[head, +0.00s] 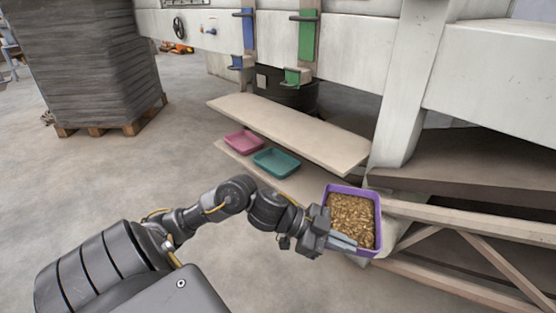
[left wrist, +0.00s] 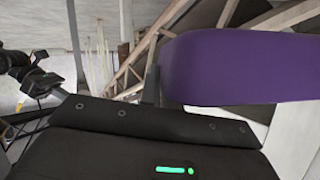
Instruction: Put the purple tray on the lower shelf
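The purple tray (head: 379,222) is full of brown pellets and shows at the right of centre in the head view, held up in the air and roughly level. My left gripper (head: 342,242) is shut on its near left wall; the tray also fills the upper right of the left wrist view (left wrist: 240,65). The lower shelf (head: 308,188) is a pale board under the upper shelf (head: 290,128). The tray hides the right end of the lower shelf from view. My right gripper is not in view.
A pink tray (head: 243,142) and a teal tray (head: 277,163) stand on the lower shelf, left of the purple tray. The upper shelf overhangs the back of the lower one. White machine legs (head: 405,85) and wooden beams (head: 470,220) stand at the right. Open floor lies left.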

